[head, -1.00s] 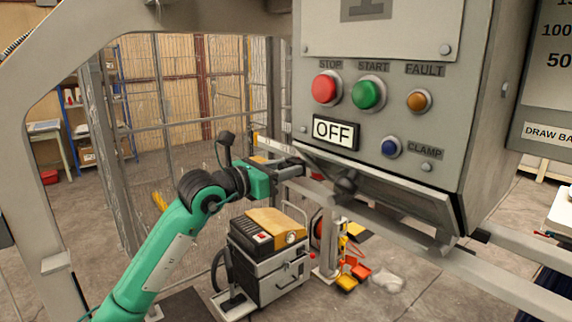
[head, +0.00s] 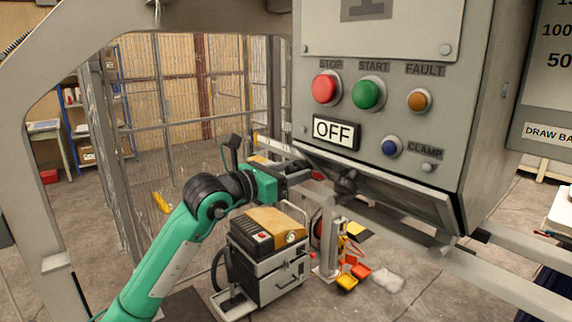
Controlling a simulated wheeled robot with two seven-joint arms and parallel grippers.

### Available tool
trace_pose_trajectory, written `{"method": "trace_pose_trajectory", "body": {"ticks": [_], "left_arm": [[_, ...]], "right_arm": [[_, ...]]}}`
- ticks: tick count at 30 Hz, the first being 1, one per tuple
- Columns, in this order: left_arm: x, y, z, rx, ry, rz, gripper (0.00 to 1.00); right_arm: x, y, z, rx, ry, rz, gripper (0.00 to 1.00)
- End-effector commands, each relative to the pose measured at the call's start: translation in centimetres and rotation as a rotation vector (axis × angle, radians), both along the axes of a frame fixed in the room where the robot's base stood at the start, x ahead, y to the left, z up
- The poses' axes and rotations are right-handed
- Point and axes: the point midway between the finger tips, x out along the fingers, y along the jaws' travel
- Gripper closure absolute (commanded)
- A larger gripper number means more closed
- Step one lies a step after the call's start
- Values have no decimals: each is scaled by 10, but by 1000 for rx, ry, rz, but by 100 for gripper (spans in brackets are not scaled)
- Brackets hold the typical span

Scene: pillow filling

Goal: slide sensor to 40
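My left gripper (head: 303,172) is in the middle of the view, at the end of the green arm, just left of the control box's lower edge. It is beside a grey rail (head: 400,230) that runs under the box. A small red piece (head: 317,176) shows at its fingertips; I cannot tell whether it is held. A dark round knob (head: 346,182) sits on the rail just right of the fingertips. I cannot make out which part is the sensor, and no scale with a 40 is readable. My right gripper is not in view.
The grey control box (head: 400,190) has stop, start, fault and clamp buttons and an OFF display (head: 335,131). A machine with a yellow top (head: 268,225) stands on the floor below. A mesh fence (head: 180,95) is behind. A grey frame post (head: 25,160) stands at left.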

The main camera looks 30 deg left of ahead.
Motion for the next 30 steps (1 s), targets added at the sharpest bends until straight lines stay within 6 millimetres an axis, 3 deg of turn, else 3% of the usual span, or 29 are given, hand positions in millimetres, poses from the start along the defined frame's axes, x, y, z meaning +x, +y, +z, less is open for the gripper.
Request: {"method": "trace_pose_trajectory", "body": {"ticks": [5, 30], "left_arm": [[-7, 4, -2, 0, -2, 1, 49], [-81, 34, -2, 1, 0, 1, 49]], "right_arm": [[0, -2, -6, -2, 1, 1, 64], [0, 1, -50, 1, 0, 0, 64]]}}
